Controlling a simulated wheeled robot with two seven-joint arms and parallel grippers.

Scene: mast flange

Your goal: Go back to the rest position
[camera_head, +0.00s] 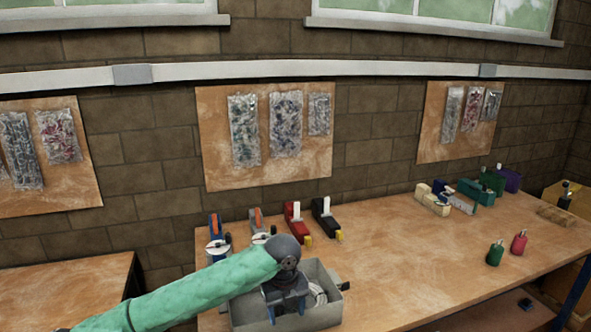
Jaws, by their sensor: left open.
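My left arm (185,297) in a green sleeve reaches in from the lower left. Its wrist is dark grey and round. My left gripper (286,306) points down over the grey bin (325,316) at the front of the workbench (400,275). It is open. Its fingertips are hard to make out against the bin's inside, and I cannot tell whether they touch anything there. Light, coiled-looking items (318,292) lie in the bin beside the gripper. My right gripper is not in view.
Blue, grey, red (298,222) and black (325,217) tools stand behind the bin. More tools, a green bottle (495,253) and a red bottle (519,242) stand at the right. The bench middle is clear. Boards with bagged parts (285,128) hang on the brick wall.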

